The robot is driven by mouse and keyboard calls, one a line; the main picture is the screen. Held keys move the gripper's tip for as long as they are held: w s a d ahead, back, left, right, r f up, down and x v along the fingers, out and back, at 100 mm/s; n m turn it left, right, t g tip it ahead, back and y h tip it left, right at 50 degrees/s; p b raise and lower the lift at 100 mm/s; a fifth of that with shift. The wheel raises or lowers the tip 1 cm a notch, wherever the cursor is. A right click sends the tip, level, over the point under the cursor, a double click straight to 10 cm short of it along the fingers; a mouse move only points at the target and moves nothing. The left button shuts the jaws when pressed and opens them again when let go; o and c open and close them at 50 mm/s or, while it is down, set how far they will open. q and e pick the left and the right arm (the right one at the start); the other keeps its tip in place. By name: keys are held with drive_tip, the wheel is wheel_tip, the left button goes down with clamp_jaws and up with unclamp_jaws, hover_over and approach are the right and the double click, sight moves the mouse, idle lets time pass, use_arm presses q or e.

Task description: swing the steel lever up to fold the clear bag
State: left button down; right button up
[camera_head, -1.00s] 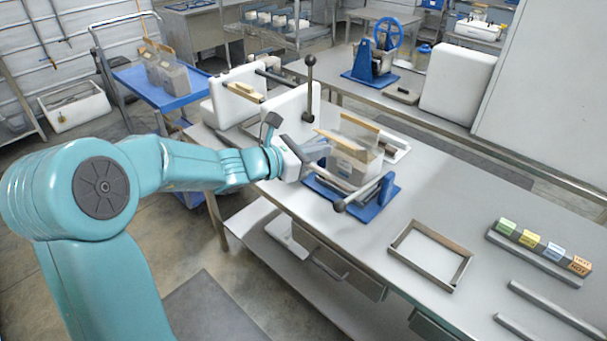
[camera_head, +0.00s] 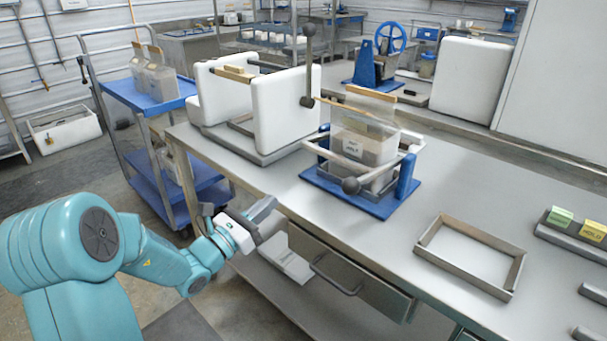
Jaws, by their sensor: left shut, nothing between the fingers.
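The clear bag (camera_head: 372,122) stands upright in a blue-based fixture (camera_head: 381,207) on the steel table, with tan material inside, a small label and a tan strip along its top. My left gripper (camera_head: 268,212) is shut and empty, in front of the table's near edge, left of the fixture and apart from the lever and bag. My right gripper is out of view.
A white two-block machine (camera_head: 286,113) with an upright ball-ended handle (camera_head: 308,65) stands left of the fixture. An empty metal frame (camera_head: 465,275) and label blocks (camera_head: 580,226) lie to the right. A blue cart (camera_head: 120,92) stands at left. A drawer handle (camera_head: 333,277) juts below the tabletop.

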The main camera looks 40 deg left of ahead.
sight(336, 157)
use_arm(q)
drive_tip(key=x, duration=1)
drive_tip(key=shift+d+r+p, duration=0.15)
drive_tip(key=shift+p, duration=0.25)
drive_tip(key=shift+w+r, duration=0.35)
drive_tip(key=shift+r, duration=0.2)
drive_tip(key=shift+w+r, duration=0.3)
drive_tip(key=shift+r, duration=0.25)
drive_tip(key=shift+w+r+p, duration=0.35)
drive_tip(key=shift+w+r, duration=0.1)
drive_tip(key=shift+r, duration=0.1)
